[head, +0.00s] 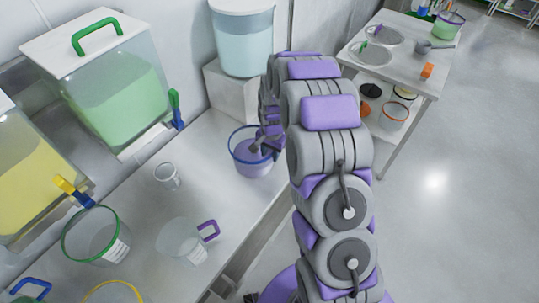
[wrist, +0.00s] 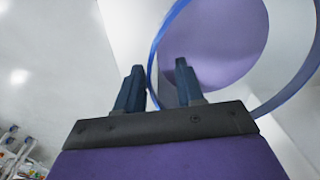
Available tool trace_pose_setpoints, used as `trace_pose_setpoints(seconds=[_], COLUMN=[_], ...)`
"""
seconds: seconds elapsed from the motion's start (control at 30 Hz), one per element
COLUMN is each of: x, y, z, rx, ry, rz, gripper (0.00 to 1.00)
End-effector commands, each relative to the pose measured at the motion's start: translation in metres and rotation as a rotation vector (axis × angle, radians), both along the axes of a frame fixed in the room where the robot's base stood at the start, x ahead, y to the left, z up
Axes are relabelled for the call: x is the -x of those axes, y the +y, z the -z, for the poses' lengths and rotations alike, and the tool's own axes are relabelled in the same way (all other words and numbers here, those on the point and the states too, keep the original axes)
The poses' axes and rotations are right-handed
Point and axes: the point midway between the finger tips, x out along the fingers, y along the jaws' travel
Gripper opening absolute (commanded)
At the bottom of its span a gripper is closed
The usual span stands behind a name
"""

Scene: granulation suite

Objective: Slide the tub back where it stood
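A clear tub with a blue rim and purple contents (head: 250,168) stands on the bench near its front edge. It also shows close up in the wrist view, where its blue rim (wrist: 153,50) curves past the fingers. My gripper (head: 264,146) is at the tub's right side, partly hidden by my arm in the head view. In the wrist view my gripper (wrist: 158,82) has its two dark fingers apart, with the rim passing between them. A gap shows between the fingers, so it is not clamped on the wall.
On the bench (head: 222,132) are a green-rimmed tub (head: 90,235), a clear jug with a purple handle (head: 182,242) and a small clear cup (head: 167,176). Tanks of green (head: 112,105) and yellow (head: 35,180) liquid stand behind. A side table (head: 400,60) stands right, with open floor beside it.

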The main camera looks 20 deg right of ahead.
Motion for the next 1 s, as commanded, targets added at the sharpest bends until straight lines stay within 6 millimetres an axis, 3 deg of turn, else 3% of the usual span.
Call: trace_pose_setpoints(seconds=[0.3, 0.6, 0.8, 1.0], x=[0.001, 0.002, 0.003, 0.003], y=[-0.001, -0.002, -0.002, -0.002], z=[-0.073, -0.132, -0.149, -0.152], rx=[0.001, 0.003, 0.002, 0.003], ry=[-0.003, -0.004, 0.001, 0.001], rz=[0.000, 0.000, 0.000, 0.000], gripper=[0.37, 0.37, 0.37, 0.37])
